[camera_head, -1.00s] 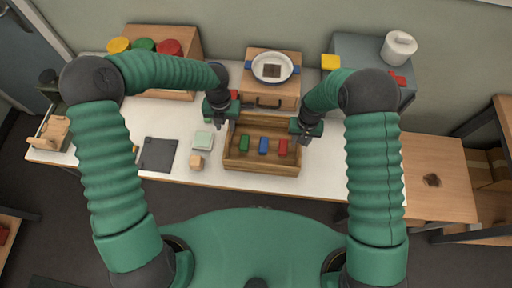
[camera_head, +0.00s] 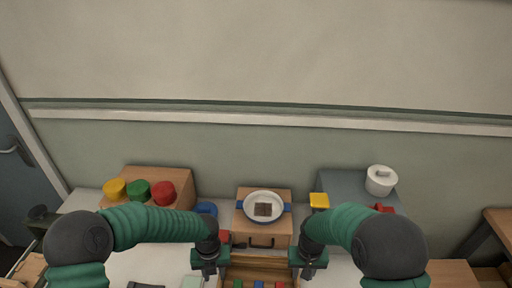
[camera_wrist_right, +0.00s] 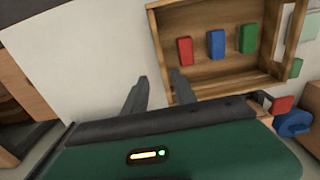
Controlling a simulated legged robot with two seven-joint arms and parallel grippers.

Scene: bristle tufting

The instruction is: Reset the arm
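My left gripper (camera_head: 210,272) hangs beside the left end of a wooden tray (camera_head: 258,271), and its fingers look apart with nothing between them. My right gripper (camera_head: 308,271) is by the tray's right end. In the right wrist view its two fingers (camera_wrist_right: 157,92) are spread and empty, near the tray's rim (camera_wrist_right: 232,83). The tray holds a red block (camera_wrist_right: 185,51), a blue block (camera_wrist_right: 216,44) and a green block (camera_wrist_right: 247,38). In the head view the tray's front is cut off by the picture edge.
Behind the tray is a wooden box (camera_head: 264,240) with a white pan (camera_head: 263,206) on it. Yellow, green and red lids (camera_head: 163,193) sit on a wooden block at left. A grey box (camera_head: 350,184) bears a white pot (camera_head: 380,180) at right. The wall is behind.

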